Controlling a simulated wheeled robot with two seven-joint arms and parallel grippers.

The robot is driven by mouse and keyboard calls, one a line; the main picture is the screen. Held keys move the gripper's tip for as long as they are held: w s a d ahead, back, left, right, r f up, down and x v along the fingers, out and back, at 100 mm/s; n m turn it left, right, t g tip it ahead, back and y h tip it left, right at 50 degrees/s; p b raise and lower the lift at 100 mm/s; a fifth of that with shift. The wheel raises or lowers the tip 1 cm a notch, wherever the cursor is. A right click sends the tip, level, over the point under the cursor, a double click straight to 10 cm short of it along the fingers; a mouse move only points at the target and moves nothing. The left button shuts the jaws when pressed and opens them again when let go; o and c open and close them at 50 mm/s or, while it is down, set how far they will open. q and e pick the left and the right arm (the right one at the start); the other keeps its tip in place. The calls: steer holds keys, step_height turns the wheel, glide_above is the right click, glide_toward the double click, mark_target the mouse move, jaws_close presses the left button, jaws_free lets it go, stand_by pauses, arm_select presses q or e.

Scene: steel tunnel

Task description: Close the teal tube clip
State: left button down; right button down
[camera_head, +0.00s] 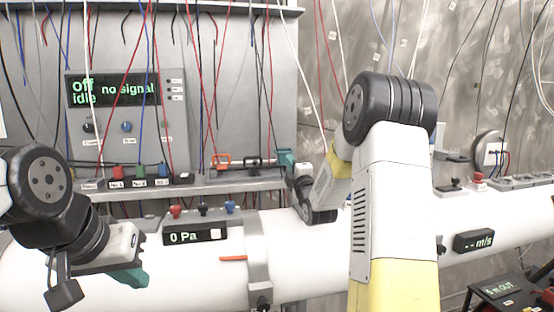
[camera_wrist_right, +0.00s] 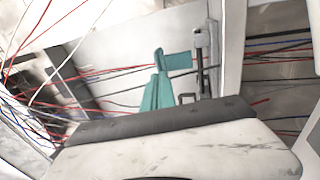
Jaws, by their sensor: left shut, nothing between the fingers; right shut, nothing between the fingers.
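My right gripper (camera_head: 290,166) reaches over the shelf edge, right of the black clip. In the right wrist view its teal fingers (camera_wrist_right: 157,85) are shut and point up. A short teal block (camera_wrist_right: 178,62), apparently the teal tube clip, shows beside the fingertips, next to a grey upright part (camera_wrist_right: 203,50). Whether they touch cannot be told. In the head view teal shows at the right gripper, and clip and fingers cannot be separated there. My left gripper (camera_head: 135,279) is shut and empty, low at the left by the white tube.
An orange clip (camera_head: 220,160) and a black clip (camera_head: 253,162) sit on the shelf (camera_head: 230,186) left of my right gripper. The white tube (camera_head: 310,262) runs below, with a 0 Pa display (camera_head: 195,236). Thin wires hang down in front of the panel.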

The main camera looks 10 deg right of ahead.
steer(key=shift+x, duration=1.5)
steer(key=shift+r, duration=0.15)
